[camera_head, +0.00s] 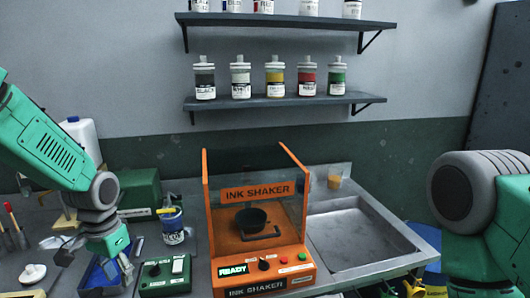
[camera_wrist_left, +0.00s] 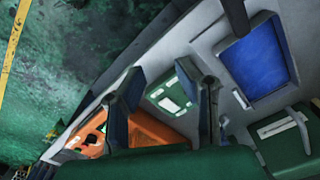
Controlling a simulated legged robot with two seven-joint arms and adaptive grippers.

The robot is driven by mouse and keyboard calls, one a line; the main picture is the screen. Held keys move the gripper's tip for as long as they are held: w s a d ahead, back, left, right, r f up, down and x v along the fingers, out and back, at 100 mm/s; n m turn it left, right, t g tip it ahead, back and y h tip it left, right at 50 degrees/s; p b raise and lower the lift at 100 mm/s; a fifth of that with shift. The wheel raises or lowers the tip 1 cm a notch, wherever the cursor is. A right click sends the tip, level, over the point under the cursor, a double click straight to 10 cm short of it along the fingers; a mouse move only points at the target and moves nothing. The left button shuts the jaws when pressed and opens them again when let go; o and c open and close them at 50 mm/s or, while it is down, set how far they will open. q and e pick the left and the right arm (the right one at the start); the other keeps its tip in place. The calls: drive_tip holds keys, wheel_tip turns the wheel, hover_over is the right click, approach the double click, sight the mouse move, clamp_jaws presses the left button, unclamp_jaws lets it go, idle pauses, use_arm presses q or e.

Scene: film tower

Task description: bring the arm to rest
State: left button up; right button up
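My left arm comes in from the left in the head view, bent downward. Its left gripper (camera_head: 122,268) hangs over the right part of a blue tray (camera_head: 92,284) on the bench, beside the green control box (camera_head: 165,276). In the left wrist view the two fingers of this gripper (camera_wrist_left: 162,82) stand apart with nothing between them. The blue tray (camera_wrist_left: 255,60) shows there to the right of the fingers. My right arm is at the right edge of the head view; its gripper is not visible.
The orange ink shaker (camera_head: 258,235) stands mid-bench with a black cup-like holder inside. A labelled jar (camera_head: 172,226) stands to its left. A metal sink (camera_head: 355,235) is at right. Ink bottles line the wall shelf (camera_head: 280,101). A white jug (camera_head: 83,138) stands behind the left arm.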

use_arm(q)
drive_tip(key=s+d+f+n+b, duration=0.1)
drive_tip(key=s+d+f+b, duration=0.15)
drive_tip(key=s+f, duration=0.75)
drive_tip(key=s+d+f+b, duration=0.1)
drive_tip(key=s+f+b, duration=0.4)
drive_tip(key=f, duration=0.9)
drive_tip(key=s+f+n+b, duration=0.1)
drive_tip(key=s+f, duration=0.3)
drive_tip(key=s, duration=0.4)
drive_tip(key=s+f+b, duration=0.3)
drive_tip(key=s+f, duration=0.1)
drive_tip(key=s, duration=0.4)
drive_tip(key=shift+f+n+t, duration=0.2)
drive_tip(key=shift+n+t, duration=0.1)
drive_tip(key=shift+n, duration=0.1)
use_arm(e)
wheel_tip(320, 180, down, 12)
drive_tip(key=shift+s+r, duration=0.25)
drive_tip(key=shift+s, duration=0.1)
